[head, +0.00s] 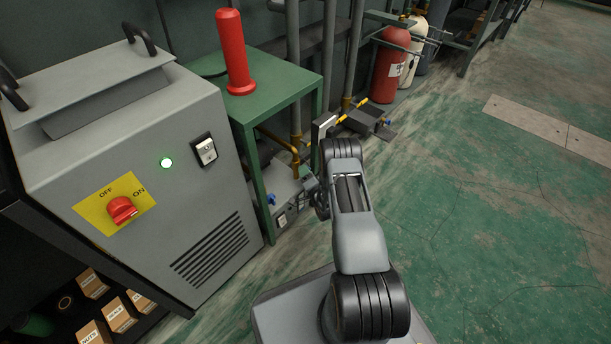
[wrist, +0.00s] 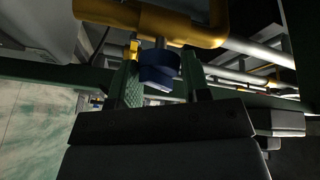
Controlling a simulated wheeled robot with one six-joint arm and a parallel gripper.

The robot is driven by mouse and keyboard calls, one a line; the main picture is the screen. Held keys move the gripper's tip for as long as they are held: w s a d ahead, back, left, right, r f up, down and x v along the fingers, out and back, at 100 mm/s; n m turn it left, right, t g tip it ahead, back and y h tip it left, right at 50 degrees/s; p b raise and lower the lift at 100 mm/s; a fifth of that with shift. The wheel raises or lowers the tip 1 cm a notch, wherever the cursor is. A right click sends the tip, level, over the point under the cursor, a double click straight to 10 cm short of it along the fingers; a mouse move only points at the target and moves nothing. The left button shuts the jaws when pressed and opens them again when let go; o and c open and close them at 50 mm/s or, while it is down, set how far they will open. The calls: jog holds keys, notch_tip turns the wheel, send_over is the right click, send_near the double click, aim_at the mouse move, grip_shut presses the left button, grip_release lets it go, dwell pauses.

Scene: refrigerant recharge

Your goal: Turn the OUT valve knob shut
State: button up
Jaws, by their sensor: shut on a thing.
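In the wrist view, a blue valve knob (wrist: 158,72) hangs on a short stem below a thick yellow pipe (wrist: 165,25). My gripper (wrist: 160,82) is shut on this knob, with one finger on each side of it. I cannot read a label that names this valve. In the head view, my arm hides most of my gripper and the place where it grips. A small blue knob (head: 271,199) shows beside the grey unit under the green table, left of my arm. Another small blue part (head: 388,122) shows beyond my wrist.
A grey cabinet (head: 120,160) with a red OFF/ON switch (head: 122,209) and a lit green lamp stands at left. A red cylinder (head: 235,55) stands on the green table (head: 285,85). Gas bottles (head: 390,65) stand behind. The floor (head: 480,220) at right is clear.

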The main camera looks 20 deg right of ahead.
jog(key=o, duration=0.9)
